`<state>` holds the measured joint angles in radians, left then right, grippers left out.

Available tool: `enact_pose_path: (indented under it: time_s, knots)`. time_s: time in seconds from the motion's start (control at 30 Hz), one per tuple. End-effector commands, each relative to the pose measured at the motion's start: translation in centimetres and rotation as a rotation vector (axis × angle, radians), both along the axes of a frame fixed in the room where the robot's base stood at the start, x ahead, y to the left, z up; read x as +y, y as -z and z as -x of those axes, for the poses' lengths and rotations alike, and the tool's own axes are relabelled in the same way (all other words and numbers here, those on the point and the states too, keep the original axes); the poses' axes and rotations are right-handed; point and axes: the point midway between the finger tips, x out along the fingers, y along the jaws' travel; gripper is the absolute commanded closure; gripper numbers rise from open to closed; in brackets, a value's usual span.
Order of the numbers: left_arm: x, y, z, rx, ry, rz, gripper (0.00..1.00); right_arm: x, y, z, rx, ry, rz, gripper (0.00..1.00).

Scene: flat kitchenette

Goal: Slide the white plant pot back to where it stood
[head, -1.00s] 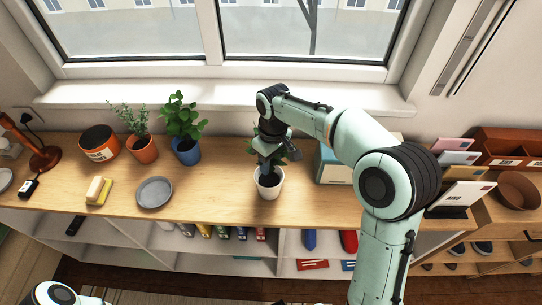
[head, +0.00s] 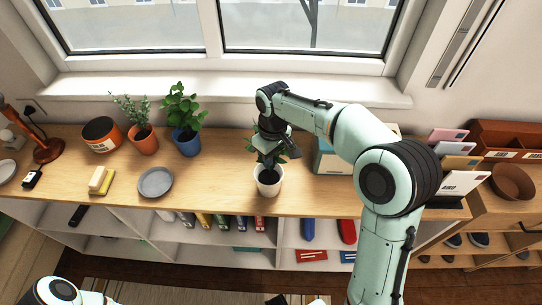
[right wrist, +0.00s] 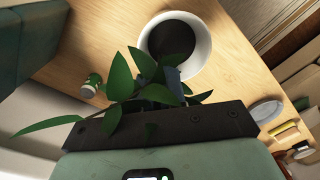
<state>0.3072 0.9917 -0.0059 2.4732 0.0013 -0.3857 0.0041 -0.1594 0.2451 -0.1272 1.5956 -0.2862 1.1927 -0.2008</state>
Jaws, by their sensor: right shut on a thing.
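The white plant pot (head: 268,188) stands upright on the wooden counter (head: 215,190), close to its front edge, with dark soil and a leafy green plant. My right gripper (head: 268,158) reaches down over its far side, among the leaves. In the right wrist view, the pot's white rim (right wrist: 205,66) shows beyond the fingers (right wrist: 170,82), which are shut on the pot at its near rim. Leaves hide much of the grip. My left gripper is out of view; only part of my left arm shows at the lower left.
Left of the pot are a grey dish (head: 155,182), a sponge (head: 98,180), a blue pot (head: 187,144) and a terracotta pot (head: 145,140). A pale blue box (head: 332,160) stands close on the right. Bare counter lies between dish and white pot.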

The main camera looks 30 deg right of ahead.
Motion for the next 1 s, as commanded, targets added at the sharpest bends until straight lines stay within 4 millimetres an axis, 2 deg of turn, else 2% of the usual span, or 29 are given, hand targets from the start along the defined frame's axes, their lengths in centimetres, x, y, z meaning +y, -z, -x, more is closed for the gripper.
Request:
enact_pose_path:
  time_s: [0.27, 0.3, 0.4, 0.77, 0.87, 1.0]
  knots:
    - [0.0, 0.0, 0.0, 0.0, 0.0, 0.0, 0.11, 0.1, -0.1, -0.1, -0.003, 0.0, 0.0, 1.0]
    - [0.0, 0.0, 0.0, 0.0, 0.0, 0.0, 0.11, 0.1, -0.1, -0.1, -0.003, 0.0, 0.0, 0.86]
    - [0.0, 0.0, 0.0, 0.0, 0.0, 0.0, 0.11, 0.0, -0.1, -0.1, -0.003, 0.0, 0.0, 0.6]
    - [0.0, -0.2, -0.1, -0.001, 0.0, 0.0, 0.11, 0.0, -0.6, -0.1, -0.004, 0.0, 0.0, 0.6]
    - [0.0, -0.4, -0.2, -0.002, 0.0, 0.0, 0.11, -0.1, -2.0, -0.2, -0.008, 0.0, 0.0, 0.6]
    - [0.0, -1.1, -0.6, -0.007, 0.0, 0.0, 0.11, -0.2, -5.0, -0.3, -0.009, 0.001, -0.001, 0.6]
